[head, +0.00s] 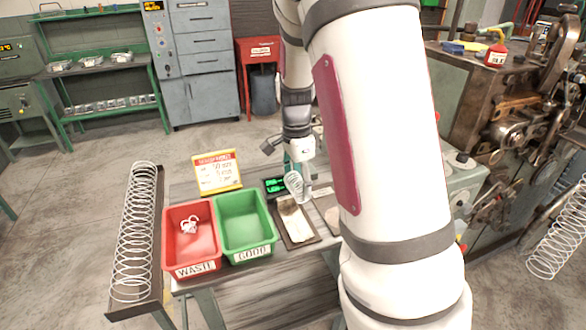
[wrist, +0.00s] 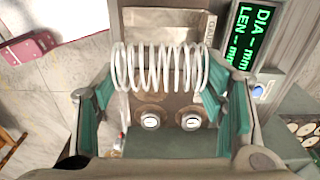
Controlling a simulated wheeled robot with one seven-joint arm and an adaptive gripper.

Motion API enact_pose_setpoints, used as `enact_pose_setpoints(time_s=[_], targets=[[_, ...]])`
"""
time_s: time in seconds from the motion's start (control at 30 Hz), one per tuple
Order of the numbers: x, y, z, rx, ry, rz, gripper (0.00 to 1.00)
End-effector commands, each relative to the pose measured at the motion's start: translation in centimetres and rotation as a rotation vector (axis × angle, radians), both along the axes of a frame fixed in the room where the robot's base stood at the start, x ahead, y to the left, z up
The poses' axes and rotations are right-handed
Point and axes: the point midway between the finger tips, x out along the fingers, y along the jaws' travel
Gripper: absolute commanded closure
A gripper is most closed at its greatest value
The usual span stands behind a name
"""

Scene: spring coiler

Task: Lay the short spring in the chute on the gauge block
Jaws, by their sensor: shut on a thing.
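The short spring (wrist: 160,68), a pale wire coil, lies crosswise between the teal pads of my gripper (wrist: 160,88) in the wrist view. The gripper is shut on its two ends. In the head view the spring (head: 294,184) shows below my gripper (head: 299,172), near the small green-lit display. The gauge block (wrist: 165,103), grey-brown with two round knobs, shows behind and below the spring in the wrist view. A pale, labelled part lies beyond the spring. I cannot clearly make out the chute or whether the spring touches it.
The gauge display (wrist: 243,38) reads DIA and LEN in mm without values. A red WASTE bin (head: 176,250) holding scrap wire and an empty green GOOD bin (head: 243,236) stand to the left. A tray with paper (head: 295,225) lies in front. A long spring (head: 133,235) lies far left.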

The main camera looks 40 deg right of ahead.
Motion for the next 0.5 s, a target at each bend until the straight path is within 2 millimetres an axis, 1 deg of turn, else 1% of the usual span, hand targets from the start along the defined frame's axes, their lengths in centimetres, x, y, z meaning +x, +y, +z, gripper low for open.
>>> enact_pose_setpoints(time_s=[0.23,0.5], targets=[[-0.1,-0.1,-1.3,0.009,-0.004,-0.034,0.63],[0.0,-0.1,-4.2,0.008,-0.004,-0.032,0.63]])
